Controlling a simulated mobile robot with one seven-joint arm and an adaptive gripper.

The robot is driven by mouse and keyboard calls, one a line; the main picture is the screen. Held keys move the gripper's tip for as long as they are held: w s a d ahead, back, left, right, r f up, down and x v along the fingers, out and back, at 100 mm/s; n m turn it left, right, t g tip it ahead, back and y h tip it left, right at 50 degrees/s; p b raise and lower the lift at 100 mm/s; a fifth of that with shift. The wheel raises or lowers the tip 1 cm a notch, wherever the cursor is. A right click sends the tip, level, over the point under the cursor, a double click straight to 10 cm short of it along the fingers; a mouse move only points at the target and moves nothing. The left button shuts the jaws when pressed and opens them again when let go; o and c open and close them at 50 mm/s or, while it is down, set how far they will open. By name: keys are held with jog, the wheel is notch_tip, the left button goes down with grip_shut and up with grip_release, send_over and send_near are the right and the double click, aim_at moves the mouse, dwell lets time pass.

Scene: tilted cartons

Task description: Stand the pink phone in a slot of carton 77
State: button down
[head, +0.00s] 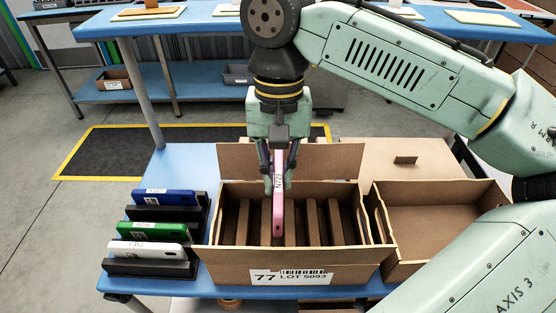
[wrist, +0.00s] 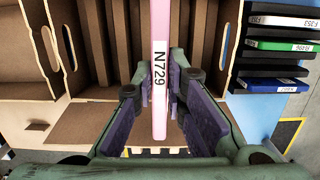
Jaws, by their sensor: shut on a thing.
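The pink phone (head: 278,195) is upright in my gripper (head: 279,178), its edge label reading N729. My gripper is shut on its upper part, with a finger on each side. The wrist view also shows the phone (wrist: 160,75) between the purple finger pads of my gripper (wrist: 160,115). Carton 77 (head: 345,262) is an open cardboard box with upright dividers forming several slots, and it shows no phone standing in it. The phone is over the middle of the carton. Its lower end overlaps the dividers in the head view, and I cannot tell how deep it reaches.
Blue (head: 165,197), green (head: 152,229) and white (head: 147,249) phones lie in black holders left of the carton. Another open carton (head: 440,220) stands close on the right, looking empty. The carton's raised back flap (head: 235,162) is behind my gripper.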

notch_tip(320, 180, down, 4)
jog(key=shift+f, duration=0.1)
jog(key=shift+f+b, duration=3.8)
jog(key=shift+f, duration=0.85)
jog(key=shift+f, duration=0.35)
jog(key=c, duration=1.5)
grip_release()
jog(key=shift+c, duration=0.2)
jog(key=shift+r, duration=0.1)
jog(key=r, duration=0.4)
jog(key=w+r, duration=0.1)
jog(key=r, duration=0.6)
jog(key=shift+w+r, duration=0.25)
jog(key=shift+r, duration=0.15)
jog(key=shift+r, duration=0.1)
